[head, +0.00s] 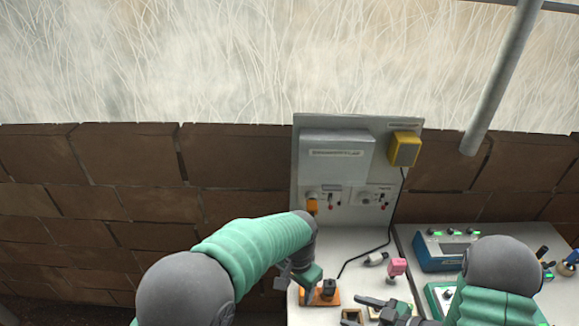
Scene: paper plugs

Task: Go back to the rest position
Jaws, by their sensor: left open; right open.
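My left gripper (294,282) is open at the left edge of the white worktop, just left of an orange block with a black plug-like part on it (328,290). I cannot tell whether they touch. My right gripper (371,307) is open, low over the worktop near its front, its dark fingers pointing left. A pink plug (397,267) stands upright behind it. A grey plug (377,259) lies on the worktop beside a black cable. My dark and green arm links hide parts of the worktop.
A grey upright panel (334,158) with switches, an orange part (312,204) and a yellow box (404,149) stands at the back. A blue device (443,250) and a green-edged device (439,297) sit at the right. A brick wall (130,155) runs behind.

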